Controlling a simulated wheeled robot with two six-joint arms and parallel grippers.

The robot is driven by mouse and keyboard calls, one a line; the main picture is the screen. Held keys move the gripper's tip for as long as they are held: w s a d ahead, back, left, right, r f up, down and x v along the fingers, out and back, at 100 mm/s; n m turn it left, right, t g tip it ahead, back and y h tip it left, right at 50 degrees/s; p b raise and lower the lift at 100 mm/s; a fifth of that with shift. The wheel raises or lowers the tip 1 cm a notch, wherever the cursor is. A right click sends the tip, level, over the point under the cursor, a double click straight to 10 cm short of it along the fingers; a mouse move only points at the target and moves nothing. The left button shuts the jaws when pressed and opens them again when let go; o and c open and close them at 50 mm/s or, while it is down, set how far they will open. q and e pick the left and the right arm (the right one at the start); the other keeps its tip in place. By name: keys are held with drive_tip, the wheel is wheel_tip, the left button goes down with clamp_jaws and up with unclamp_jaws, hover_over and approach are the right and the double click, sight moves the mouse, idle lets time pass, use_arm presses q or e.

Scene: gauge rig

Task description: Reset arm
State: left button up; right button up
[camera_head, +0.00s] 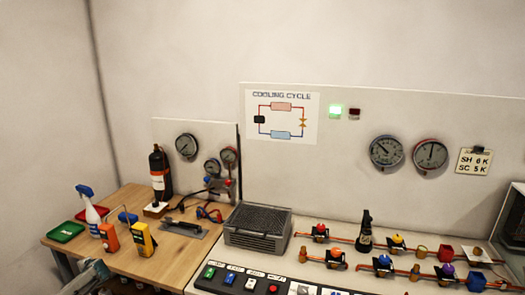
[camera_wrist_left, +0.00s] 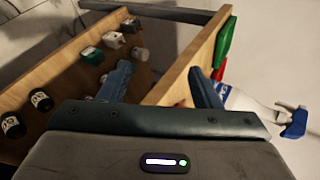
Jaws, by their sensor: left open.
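My left gripper (camera_head: 95,274) shows at the bottom left of the head view, in front of the wooden table's near left part. In the left wrist view its two blue fingers stand wide apart (camera_wrist_left: 160,85), with nothing held between them. The wooden table's edge (camera_wrist_left: 182,72) runs behind and between the fingers. The white and blue spray bottle (camera_wrist_left: 252,105) is just right of the right finger in that view, and whether they touch is unclear. It also stands at the table's left in the head view (camera_head: 91,212). My right gripper is not seen.
On the table are a green tray (camera_head: 66,232), an orange meter (camera_head: 108,236), a yellow meter (camera_head: 142,239) and a black bottle (camera_head: 159,172). A shelf (camera_wrist_left: 70,75) with several small parts shows in the wrist view. A grey vented box (camera_head: 257,229) and valve pipes are farther right.

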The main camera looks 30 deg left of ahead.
use_arm(q)
drive_tip(key=s+f+m+t+h, duration=0.1)
drive_tip(key=s+f, duration=0.3)
drive_tip(key=s, duration=0.3)
drive_tip(key=s+f+m+t, duration=0.15)
drive_tip(key=s+f, duration=0.25)
drive_tip(key=s, duration=0.4)
drive_tip(key=s+d+f+h, duration=0.2)
drive_tip(key=s+d+f, duration=0.2)
drive_tip(key=d+f, duration=0.75)
drive_tip(key=s+d+f+n+g+h, duration=0.1)
drive_tip(key=s+d+f+n+h, duration=0.15)
drive_tip(key=d+f, duration=0.95)
drive_tip(key=s+d+f+h, duration=0.2)
drive_tip(key=d+f, duration=0.2)
drive_tip(key=d, duration=1)
drive_tip(key=s+d+f+h, duration=0.1)
drive_tip(key=d+f, duration=0.3)
drive_tip(key=d, duration=1)
drive_tip(key=s+d+f+h, duration=0.2)
drive_tip(key=d+f, duration=0.2)
drive_tip(key=d, duration=1)
wheel_tip(320, 180, down, 7)
drive_tip(key=b, duration=0.7)
drive_tip(key=shift+w+n+g, duration=0.25)
drive_tip(key=shift+n+g, duration=0.1)
drive_tip(key=shift+n, duration=0.05)
drive_tip(key=shift+d, duration=0.1)
